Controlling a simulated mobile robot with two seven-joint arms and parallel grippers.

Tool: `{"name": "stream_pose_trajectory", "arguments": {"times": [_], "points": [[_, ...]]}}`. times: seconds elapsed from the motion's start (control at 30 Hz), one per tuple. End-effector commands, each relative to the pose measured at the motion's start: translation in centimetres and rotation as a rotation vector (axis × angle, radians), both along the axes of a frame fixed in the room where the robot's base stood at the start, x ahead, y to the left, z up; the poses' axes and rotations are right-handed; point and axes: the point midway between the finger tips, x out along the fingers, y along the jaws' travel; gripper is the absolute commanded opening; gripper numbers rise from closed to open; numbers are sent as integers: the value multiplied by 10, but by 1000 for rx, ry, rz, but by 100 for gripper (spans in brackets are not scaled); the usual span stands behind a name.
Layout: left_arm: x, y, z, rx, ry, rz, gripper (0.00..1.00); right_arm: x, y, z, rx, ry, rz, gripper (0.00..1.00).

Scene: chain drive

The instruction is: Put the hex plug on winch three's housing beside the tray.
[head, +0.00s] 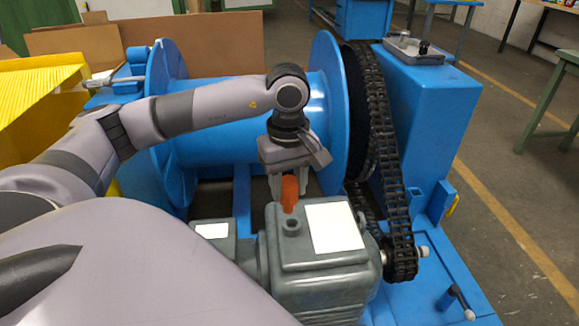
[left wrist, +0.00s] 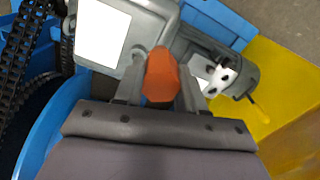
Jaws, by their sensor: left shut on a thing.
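The orange-red hex plug (head: 289,193) is between the fingers of my left gripper (head: 289,190), which is shut on it. It also shows in the left wrist view (left wrist: 161,76), gripped between both fingers. My gripper holds it just above the round filler boss (head: 291,226) on the grey gearbox (head: 318,262); I cannot tell whether the plug touches the boss. The blue housing (head: 425,115) stands right of the chain. The grey tray (head: 414,57) lies on its top with small dark parts in it. My right gripper is not in view.
A black chain (head: 385,140) runs between the blue drum flange and the housing, down to a small sprocket (head: 401,256). The blue winch drum (head: 220,115) lies behind my left arm. Some bare housing top shows around the tray. A yellow ribbed thing (head: 40,110) stands at left.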

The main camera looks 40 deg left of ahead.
Motion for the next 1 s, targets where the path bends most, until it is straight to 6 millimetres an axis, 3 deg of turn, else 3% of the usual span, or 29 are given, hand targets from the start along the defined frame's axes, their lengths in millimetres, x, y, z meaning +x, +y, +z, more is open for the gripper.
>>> {"name": "stream_pose_trajectory", "arguments": {"times": [0.6,1.0], "points": [[-55,-46,0,0,1,-2,10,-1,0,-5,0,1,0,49],[-57,-48,0,0,0,1,10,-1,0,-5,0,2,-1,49]]}}
